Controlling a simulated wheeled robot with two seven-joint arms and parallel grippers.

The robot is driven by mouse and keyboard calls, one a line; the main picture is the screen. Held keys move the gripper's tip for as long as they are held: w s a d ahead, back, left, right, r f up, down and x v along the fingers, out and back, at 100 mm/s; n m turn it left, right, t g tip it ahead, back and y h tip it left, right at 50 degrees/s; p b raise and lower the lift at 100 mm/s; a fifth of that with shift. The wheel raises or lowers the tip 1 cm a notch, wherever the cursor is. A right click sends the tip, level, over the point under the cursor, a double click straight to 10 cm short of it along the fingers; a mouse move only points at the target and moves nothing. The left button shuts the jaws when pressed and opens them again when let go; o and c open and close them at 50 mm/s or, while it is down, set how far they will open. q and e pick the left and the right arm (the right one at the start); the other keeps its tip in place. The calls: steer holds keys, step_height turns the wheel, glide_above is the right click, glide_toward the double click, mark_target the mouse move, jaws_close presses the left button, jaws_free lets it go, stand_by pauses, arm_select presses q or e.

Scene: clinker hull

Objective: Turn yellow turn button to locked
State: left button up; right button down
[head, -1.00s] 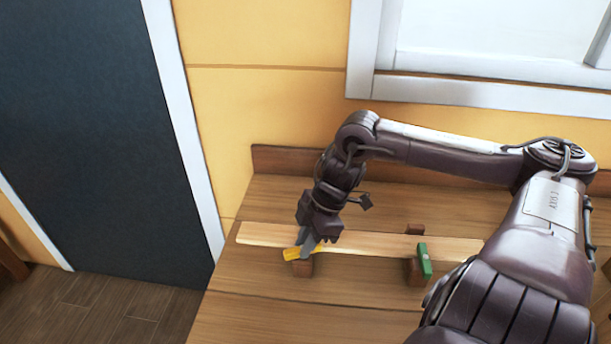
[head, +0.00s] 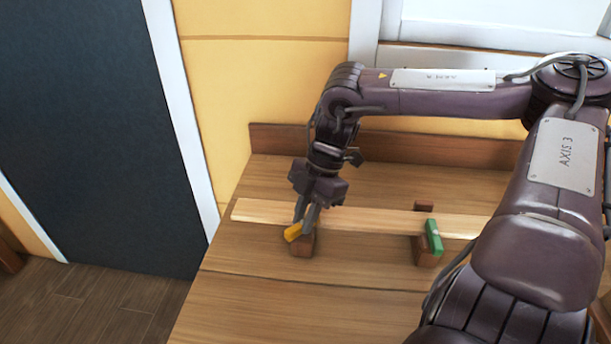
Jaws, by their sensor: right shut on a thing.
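The yellow turn button (head: 292,233) sits on a small brown wooden block (head: 303,246) at the front edge of a pale plank. My right gripper (head: 305,222) reaches down from above and is shut on the yellow turn button. The button points toward the lower left, and the fingers hide part of it. My left gripper is not in view.
The pale plank (head: 375,219) lies across the wooden bench (head: 270,290). A green turn button (head: 434,237) sits on another brown block (head: 427,255) to the right. A raised board (head: 275,138) runs along the bench's back. The bench front is clear.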

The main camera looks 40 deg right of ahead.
steer(key=n+g, duration=0.1)
steer(key=n, duration=0.2)
steer(key=shift+w+n+g, duration=0.1)
steer(key=shift+n+g, duration=0.2)
steer(key=shift+n, duration=0.1)
steer(key=n, duration=0.2)
steer(key=n+g+h, duration=0.1)
steer(key=n, duration=0.1)
steer(key=shift+w+n+g, duration=0.1)
steer(key=shift+n+g, duration=0.2)
steer(key=c, duration=1.4)
jaws_free()
steer(key=shift+o, duration=0.2)
steer(key=v, duration=0.7)
steer(key=shift+w+r, duration=0.15)
steer(key=shift+r, duration=0.2)
